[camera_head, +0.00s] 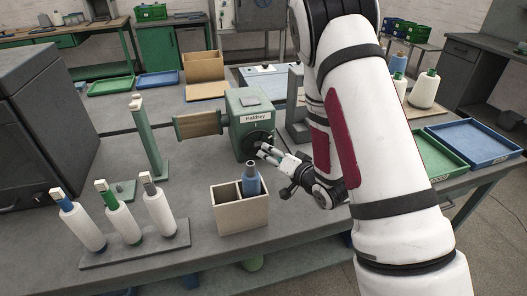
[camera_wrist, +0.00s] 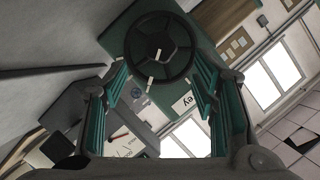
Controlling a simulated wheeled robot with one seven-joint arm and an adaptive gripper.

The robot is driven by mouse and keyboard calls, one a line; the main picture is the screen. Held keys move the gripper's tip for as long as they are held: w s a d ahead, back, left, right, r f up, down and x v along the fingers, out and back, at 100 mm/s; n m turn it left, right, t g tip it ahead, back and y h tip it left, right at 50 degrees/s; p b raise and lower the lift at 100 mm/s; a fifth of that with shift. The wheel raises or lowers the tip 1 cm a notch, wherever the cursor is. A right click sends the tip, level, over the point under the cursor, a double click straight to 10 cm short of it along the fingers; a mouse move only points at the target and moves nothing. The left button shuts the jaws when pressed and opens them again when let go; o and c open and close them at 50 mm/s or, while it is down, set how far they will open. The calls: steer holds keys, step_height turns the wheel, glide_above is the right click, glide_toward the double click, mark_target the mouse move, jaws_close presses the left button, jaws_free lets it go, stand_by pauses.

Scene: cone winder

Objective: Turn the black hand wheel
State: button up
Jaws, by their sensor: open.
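The black hand wheel (camera_head: 252,142) is on the front face of a green machine box (camera_head: 245,107) labelled "Haldrey". In the wrist view the round, spoked wheel (camera_wrist: 159,43) is face-on at the top centre, with a small pale handle or mark near its middle. My gripper (camera_head: 264,150) is at the wheel in the head view, hiding part of it. In the wrist view my gripper (camera_wrist: 163,76) is open, its green-padded fingers spread left and right below the wheel, with nothing between them. I cannot tell whether the fingertips touch the wheel.
A two-compartment box (camera_head: 240,215) with a blue-grey bobbin stands just in front of my gripper. A rack (camera_head: 135,246) with 3 yarn cones is at front left. A green post (camera_head: 148,137) stands left of the machine. Green (camera_head: 432,155) and blue (camera_head: 474,142) trays lie at right.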

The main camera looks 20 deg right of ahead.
mark_target(261, 149)
steer(key=x, duration=0.7)
steer(key=shift+a, duration=0.1)
steer(key=shift+s, duration=0.1)
steer(key=c, duration=1.2)
